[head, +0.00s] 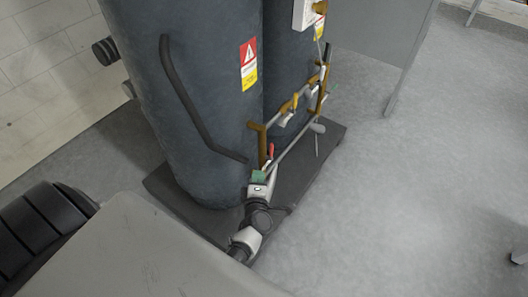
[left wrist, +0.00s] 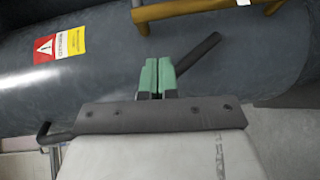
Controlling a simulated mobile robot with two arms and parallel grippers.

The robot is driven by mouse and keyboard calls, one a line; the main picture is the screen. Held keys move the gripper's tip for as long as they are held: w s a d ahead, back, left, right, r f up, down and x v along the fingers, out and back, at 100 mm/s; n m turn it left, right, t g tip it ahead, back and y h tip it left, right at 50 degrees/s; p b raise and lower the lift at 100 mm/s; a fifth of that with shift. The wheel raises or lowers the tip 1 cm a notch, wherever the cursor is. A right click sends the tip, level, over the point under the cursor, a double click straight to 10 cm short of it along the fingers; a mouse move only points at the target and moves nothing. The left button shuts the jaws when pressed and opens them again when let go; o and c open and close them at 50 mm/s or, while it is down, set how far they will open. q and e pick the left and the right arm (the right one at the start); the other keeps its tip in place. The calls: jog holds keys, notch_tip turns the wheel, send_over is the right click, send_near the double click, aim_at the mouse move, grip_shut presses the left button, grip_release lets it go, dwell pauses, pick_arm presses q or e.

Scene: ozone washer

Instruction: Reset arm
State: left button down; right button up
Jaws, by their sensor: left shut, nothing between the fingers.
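My left gripper (head: 258,176) has green fingers and reaches up from the bottom of the head view, in front of the dark tanks. It is shut and empty. In the left wrist view the two green fingers (left wrist: 157,77) are together, in front of the dark tank (left wrist: 100,85) with its dark bar handle (left wrist: 197,54) behind them. I cannot tell if the fingers touch the handle. My right gripper is not in view.
Two tall dark tanks (head: 200,90) stand on a dark base plate (head: 315,160). Brass and grey pipes with a red-handled valve (head: 270,151) run on their front, close to my left gripper. A warning label (head: 248,64) is on the near tank. Grey floor (head: 430,170) is free at the right.

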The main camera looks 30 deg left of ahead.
pick_arm(q)
jog(key=s+d+f+m+g+h+p, duration=0.3)
jog(key=s+d+f+m+h, duration=0.1)
jog(key=s+f+m, duration=0.4)
jog(key=s+d+f+m+g+h+p, duration=0.3)
jog(key=s+d+f+m+h, duration=0.2)
jog(key=s+f+m, duration=0.35)
jog(key=s+a+f+m+g+p, duration=0.1)
jog(key=s+a+f+m+g, duration=0.1)
jog(key=s, duration=0.9)
jog(key=s+a+f+m+g+p, duration=0.2)
jog(key=s+f+m+g, duration=0.2)
jog(key=s+m, duration=0.3)
jog(key=s+g, duration=0.1)
jog(key=s, duration=0.4)
jog(key=shift+s+a+f+g+y, duration=0.2)
jog(key=shift+s+a+g+y, duration=0.1)
jog(key=shift+g+y, duration=0.1)
